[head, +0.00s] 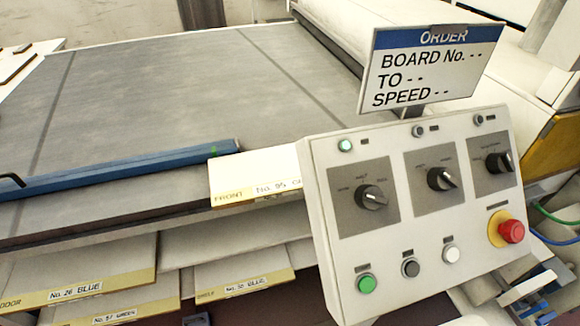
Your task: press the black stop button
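The black stop button (410,268) is a small dark round button in a light ring. It sits in the bottom row of the sloped white control panel (325,210), between a green button (367,284) and a white button (450,253). Nothing covers it. A white and blue part (527,290) at the lower right, beside the panel, may be my gripper. I cannot tell for sure, nor whether it is open or shut. It is apart from the black button in the picture.
A red mushroom button (511,231) on a yellow base is on the panel's right. Three rotary knobs, including the left one (371,197), are above. An order sign (424,72) stands behind. A grey belt (150,100) and a blue bar (120,174) are left.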

